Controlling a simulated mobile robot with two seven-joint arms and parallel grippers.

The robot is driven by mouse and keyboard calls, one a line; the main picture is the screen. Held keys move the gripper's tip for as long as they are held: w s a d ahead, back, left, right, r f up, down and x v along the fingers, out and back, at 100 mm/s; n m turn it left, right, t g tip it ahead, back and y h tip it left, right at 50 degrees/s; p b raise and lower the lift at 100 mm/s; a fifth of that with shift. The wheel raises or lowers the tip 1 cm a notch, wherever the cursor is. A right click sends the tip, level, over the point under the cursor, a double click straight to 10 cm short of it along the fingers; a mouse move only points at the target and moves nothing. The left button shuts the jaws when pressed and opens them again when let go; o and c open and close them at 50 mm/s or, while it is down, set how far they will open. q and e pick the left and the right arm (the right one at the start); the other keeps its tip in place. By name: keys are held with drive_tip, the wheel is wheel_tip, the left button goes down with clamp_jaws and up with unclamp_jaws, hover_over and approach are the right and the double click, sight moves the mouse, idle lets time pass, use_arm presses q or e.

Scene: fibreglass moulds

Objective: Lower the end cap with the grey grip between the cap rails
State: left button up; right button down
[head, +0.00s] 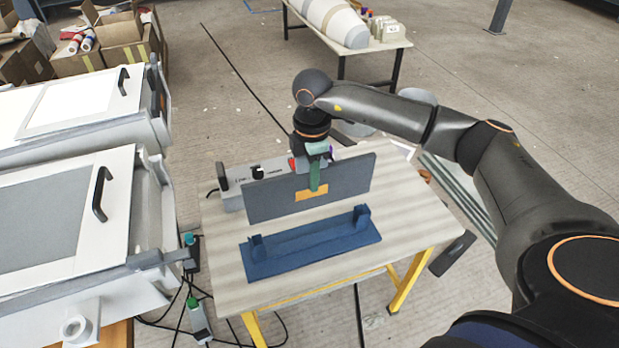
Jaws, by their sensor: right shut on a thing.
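A flat dark grey panel, which looks like the end cap (350,180), stands upright with an orange patch (311,193) on its face. My right gripper (316,183) points down from above, shut on the panel's upper middle; its green finger shows over the face. The fingers hide any grey grip there. A blue base with an upright piece at each end, which looks like the cap rails (310,240), lies on the table in front of the panel, nearer to me. The panel appears behind the rails, not between them; its height above the table is hard to tell. My left gripper is not in view.
The rails lie on a small pale table (415,218) with yellow legs. A grey device (232,174) stands behind the panel's left end. White moulds (130,210) with black handles stand at the left. The table's right front is clear.

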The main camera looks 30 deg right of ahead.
sight(311, 207)
drive_tip(key=shift+r, duration=0.1)
drive_tip(key=shift+f+b, duration=1.75)
drive_tip(key=shift+f, duration=1.2)
drive_tip(key=shift+p, duration=0.4)
wheel_tip(311, 207, down, 8)
drive_tip(key=b, duration=0.5)
idle(2.2)
drive_tip(key=c, duration=0.7)
unclamp_jaws()
drive_tip(key=shift+f, duration=0.1)
